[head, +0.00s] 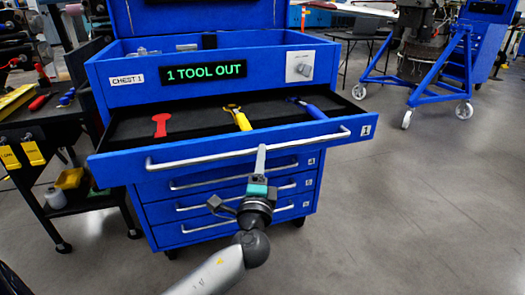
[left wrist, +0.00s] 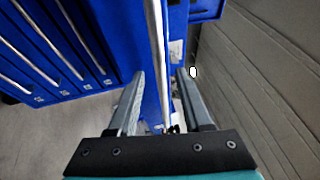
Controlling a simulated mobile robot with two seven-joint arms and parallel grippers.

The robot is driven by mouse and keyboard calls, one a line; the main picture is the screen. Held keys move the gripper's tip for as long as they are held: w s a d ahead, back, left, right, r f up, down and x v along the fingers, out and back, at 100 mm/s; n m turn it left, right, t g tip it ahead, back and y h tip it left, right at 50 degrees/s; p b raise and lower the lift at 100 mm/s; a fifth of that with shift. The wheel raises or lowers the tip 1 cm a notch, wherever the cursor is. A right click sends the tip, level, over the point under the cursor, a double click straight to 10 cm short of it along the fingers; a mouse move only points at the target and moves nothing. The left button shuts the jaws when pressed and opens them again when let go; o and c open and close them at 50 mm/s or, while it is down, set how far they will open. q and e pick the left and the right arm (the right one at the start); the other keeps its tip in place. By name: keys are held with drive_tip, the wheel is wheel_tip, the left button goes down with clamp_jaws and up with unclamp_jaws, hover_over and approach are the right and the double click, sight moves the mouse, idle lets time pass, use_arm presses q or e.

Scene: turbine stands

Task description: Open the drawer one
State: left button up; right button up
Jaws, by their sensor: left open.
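Drawer one (head: 120,168), the blue top drawer with a "1" label, stands pulled out of the tool chest (head: 115,72). Inside it lie a red tool (head: 161,124), a yellow tool (head: 239,119) and a blue tool (head: 308,109) on a black lining. Its long silver handle (head: 205,159) runs across the front. My left gripper (head: 261,150) is at the handle, right of its middle. In the left wrist view the handle (left wrist: 155,45) runs through the gap between the open fingers (left wrist: 160,76). Whether a finger touches it is unclear. My right gripper is out of view.
Shut lower drawers (head: 160,210) lie below. A sign (head: 204,72) on the chest reads "1 TOOL OUT". A black cart (head: 45,130) with tools stands close on the left. A blue wheeled stand (head: 425,85) is at the back right. The floor at right is clear.

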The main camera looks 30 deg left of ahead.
use_arm(q)
drive_tip(key=x, duration=0.3)
drive_tip(key=shift+w+a, duration=0.1)
drive_tip(key=shift+w, duration=0.15)
drive_tip(key=shift+w+a+r+b, duration=0.15)
drive_tip(key=shift+w+a+b, duration=0.15)
drive_tip(key=shift+w, duration=0.1)
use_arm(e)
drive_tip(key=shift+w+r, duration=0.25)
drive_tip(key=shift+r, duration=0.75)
use_arm(q)
drive_tip(key=shift+c, duration=0.3)
drive_tip(key=shift+d, duration=0.1)
clamp_jaws()
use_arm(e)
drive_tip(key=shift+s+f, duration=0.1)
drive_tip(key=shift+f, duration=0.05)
